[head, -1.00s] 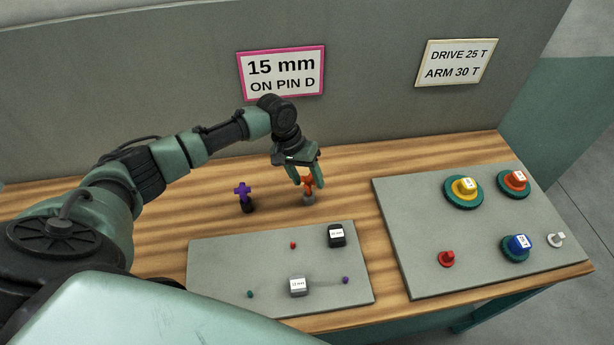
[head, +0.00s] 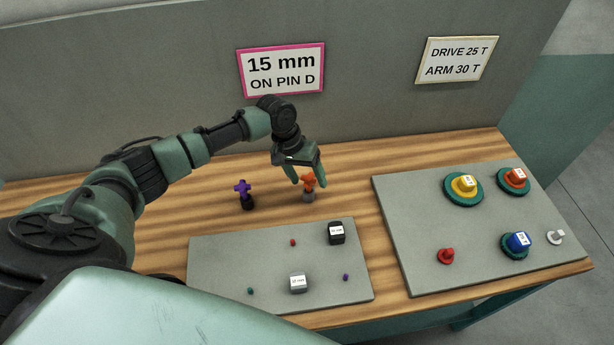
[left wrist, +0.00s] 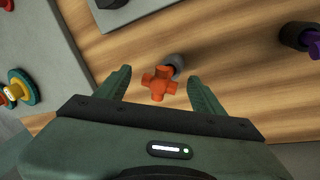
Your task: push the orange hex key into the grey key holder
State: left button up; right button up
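The orange hex key (head: 308,181) has a cross-shaped handle and stands over the small grey key holder (head: 308,197) at the back of the table. In the left wrist view the orange hex key (left wrist: 160,84) lies between the finger lines, with the grey key holder (left wrist: 177,65) partly hidden behind it. How deep the key sits cannot be told. My left gripper (head: 307,182) is open around the key's handle, and the left wrist view shows a gap on both sides between the fingers (left wrist: 158,88) and the handle. My right gripper is not in view.
A purple key (head: 242,189) stands in a black holder (head: 247,205) to the left. In front lies a grey board (head: 220,265) with blocks and small pins. A larger grey board (head: 415,235) with coloured knobs and gears is at the right. A wall with signs stands behind.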

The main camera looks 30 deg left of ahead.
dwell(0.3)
pick_arm(q)
jog(key=b+v, duration=0.2)
jog(key=v, duration=0.5)
jog(key=shift+a+r, duration=0.1)
jog(key=shift+r, duration=0.25)
jog(key=shift+s+f, duration=0.1)
